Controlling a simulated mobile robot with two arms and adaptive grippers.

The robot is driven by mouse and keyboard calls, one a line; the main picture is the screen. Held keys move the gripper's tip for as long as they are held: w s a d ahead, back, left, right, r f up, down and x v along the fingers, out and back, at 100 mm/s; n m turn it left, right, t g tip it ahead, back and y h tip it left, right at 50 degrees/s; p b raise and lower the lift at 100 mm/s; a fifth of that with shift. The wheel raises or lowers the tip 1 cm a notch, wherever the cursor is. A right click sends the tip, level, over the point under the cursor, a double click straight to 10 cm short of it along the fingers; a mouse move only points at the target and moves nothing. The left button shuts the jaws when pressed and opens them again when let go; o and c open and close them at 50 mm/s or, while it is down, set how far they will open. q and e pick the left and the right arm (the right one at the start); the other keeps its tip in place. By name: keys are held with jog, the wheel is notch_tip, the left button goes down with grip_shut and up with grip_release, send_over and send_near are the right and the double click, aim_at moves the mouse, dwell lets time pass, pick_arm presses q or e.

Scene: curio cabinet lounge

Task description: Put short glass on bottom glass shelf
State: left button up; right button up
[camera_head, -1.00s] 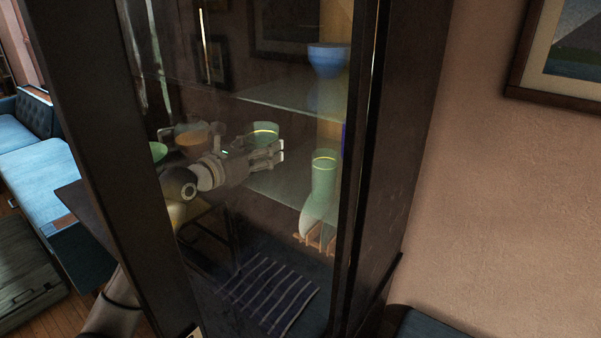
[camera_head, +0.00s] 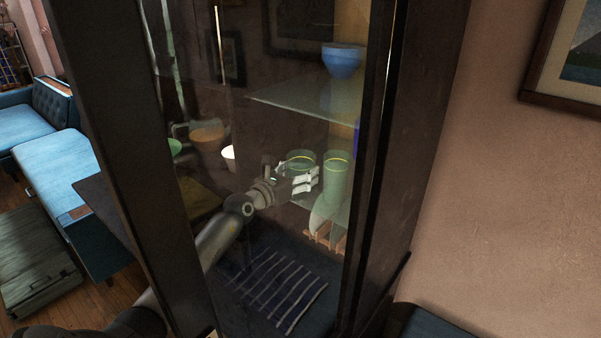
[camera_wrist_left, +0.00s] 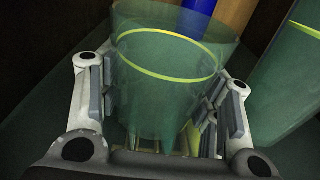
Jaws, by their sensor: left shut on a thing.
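The short glass (camera_head: 300,158) is green and see-through with a yellow band near its rim. My left gripper (camera_head: 306,180) is shut on it inside the cabinet, seen through the cabinet's glass. In the left wrist view the short glass (camera_wrist_left: 165,85) stands between the two fingers of the left gripper (camera_wrist_left: 168,115). The bottom glass shelf (camera_head: 342,214) shows around and below the glass; I cannot tell whether the glass touches it. A taller green glass (camera_head: 336,182) with a yellow band stands just to the right, and also shows in the left wrist view (camera_wrist_left: 290,80). My right gripper is not in view.
A blue bowl (camera_head: 343,60) is on the upper glass shelf (camera_head: 290,95). A wooden rack (camera_head: 322,236) and a striped cloth (camera_head: 275,290) are lower in the cabinet. The dark cabinet frame (camera_head: 378,190) stands close on the right. A blue sofa (camera_head: 60,165) is at the left.

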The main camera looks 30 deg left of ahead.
pick_arm(q)
jog(key=shift+r, duration=0.1)
jog(key=o, duration=1.2)
jog(key=shift+f, duration=0.2)
jog(key=shift+o, duration=0.2)
jog(key=shift+s+r, duration=0.15)
jog(key=s+a+b, duration=0.1)
jog(key=s, duration=1)
jog(key=shift+s+r, duration=0.4)
